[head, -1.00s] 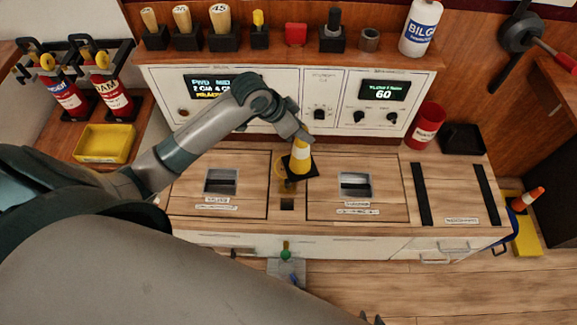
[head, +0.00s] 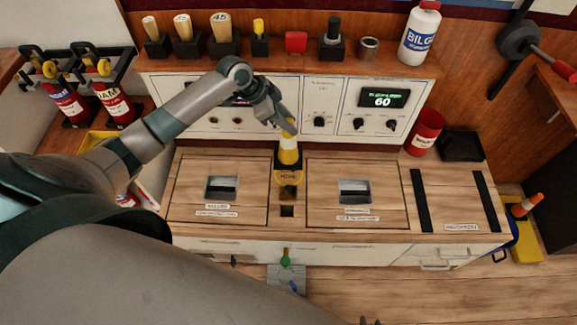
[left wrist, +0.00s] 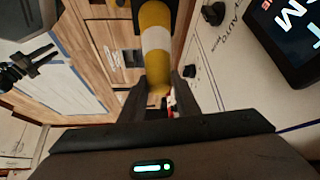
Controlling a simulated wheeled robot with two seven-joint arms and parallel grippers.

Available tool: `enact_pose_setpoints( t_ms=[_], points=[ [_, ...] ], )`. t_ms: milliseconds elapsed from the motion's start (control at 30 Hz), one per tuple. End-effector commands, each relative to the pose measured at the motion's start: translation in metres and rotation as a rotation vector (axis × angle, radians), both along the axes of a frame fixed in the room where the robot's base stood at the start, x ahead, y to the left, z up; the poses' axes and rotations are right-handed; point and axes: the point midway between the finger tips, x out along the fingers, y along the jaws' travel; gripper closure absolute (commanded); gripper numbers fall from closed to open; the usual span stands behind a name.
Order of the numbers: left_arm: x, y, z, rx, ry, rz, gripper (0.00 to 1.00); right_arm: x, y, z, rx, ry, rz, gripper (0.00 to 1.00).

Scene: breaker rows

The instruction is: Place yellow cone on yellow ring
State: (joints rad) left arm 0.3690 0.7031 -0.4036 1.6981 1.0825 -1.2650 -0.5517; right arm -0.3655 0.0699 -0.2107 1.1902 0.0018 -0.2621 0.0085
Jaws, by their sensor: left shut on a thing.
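The yellow cone (head: 289,145) has a white band and a square black base. My left gripper (head: 287,124) is shut on its top, and the cone hangs nearly upright. The cone also shows in the left wrist view (left wrist: 155,42), between the fingers (left wrist: 158,92). The yellow ring (head: 289,178) lies on the narrow strip between two hatches, just below the cone base in the head view. The base overlaps its far part; I cannot tell whether they touch. My right gripper (left wrist: 42,63) shows small at the left of the left wrist view, its fingers apart.
Two wooden hatches with recessed handles (head: 221,188) (head: 354,191) flank the strip. The control panel (head: 335,112) rises behind. A red can (head: 425,132) and a black tray (head: 461,146) stand right. An orange cone (head: 526,203) lies far right.

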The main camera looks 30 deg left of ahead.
Motion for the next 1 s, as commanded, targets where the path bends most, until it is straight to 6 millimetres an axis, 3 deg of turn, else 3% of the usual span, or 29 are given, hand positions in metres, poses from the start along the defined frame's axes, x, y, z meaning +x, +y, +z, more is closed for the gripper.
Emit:
enact_pose_setpoints(
  t_ms=[400,833,1000],
  points=[
    [0.0,-0.001,-0.053,-0.002,0.001,0.002,1.0,0.004,0.003,0.006,0.008,-0.03,0.003,0.69],
    [0.0,0.0,-0.061,0.0,-0.001,0.001,1.0,0.002,0.004,0.004,0.01,-0.032,0.004,0.69],
    [-0.001,-0.001,-0.076,-0.001,0.002,0.001,1.0,0.004,0.005,0.006,0.011,-0.038,0.004,0.69]
  ],
)
